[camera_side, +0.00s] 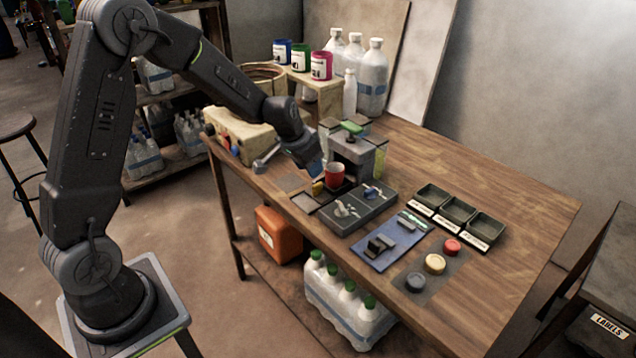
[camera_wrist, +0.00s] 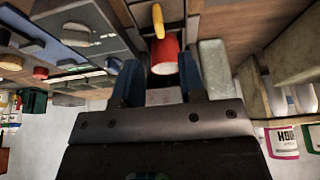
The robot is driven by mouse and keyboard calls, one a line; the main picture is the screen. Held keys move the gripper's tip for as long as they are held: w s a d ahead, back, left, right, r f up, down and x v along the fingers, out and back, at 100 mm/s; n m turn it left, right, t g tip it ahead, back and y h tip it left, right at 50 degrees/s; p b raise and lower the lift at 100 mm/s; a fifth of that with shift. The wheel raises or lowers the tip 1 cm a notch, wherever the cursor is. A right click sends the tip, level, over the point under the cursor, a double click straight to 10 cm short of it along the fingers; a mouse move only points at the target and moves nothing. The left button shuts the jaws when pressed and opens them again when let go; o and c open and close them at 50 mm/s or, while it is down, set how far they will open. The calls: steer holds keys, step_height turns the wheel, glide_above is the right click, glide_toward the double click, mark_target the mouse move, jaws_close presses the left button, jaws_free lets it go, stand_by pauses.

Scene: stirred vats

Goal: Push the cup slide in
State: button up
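A red cup (camera_side: 335,174) stands upright at the front of a grey press-like machine (camera_side: 356,156) with a green top, on what looks like the cup slide. A yellow handle (camera_side: 318,187) sticks out in front of the cup, at its lower left. My gripper (camera_side: 315,170) is just left of the cup, above the handle. In the wrist view my gripper (camera_wrist: 158,78) has its two blue fingers apart with nothing held between them. The red cup (camera_wrist: 165,55) and yellow handle (camera_wrist: 158,20) show beyond the gap. The slide itself is mostly hidden; contact cannot be told.
The table's right side is clear.

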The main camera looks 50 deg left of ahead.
mark_target(318, 183)
steer(key=x, duration=0.7)
steer(key=shift+w+f, duration=0.15)
steer(key=shift+f, duration=0.1)
steer(key=shift+c, duration=0.2)
jaws_close()
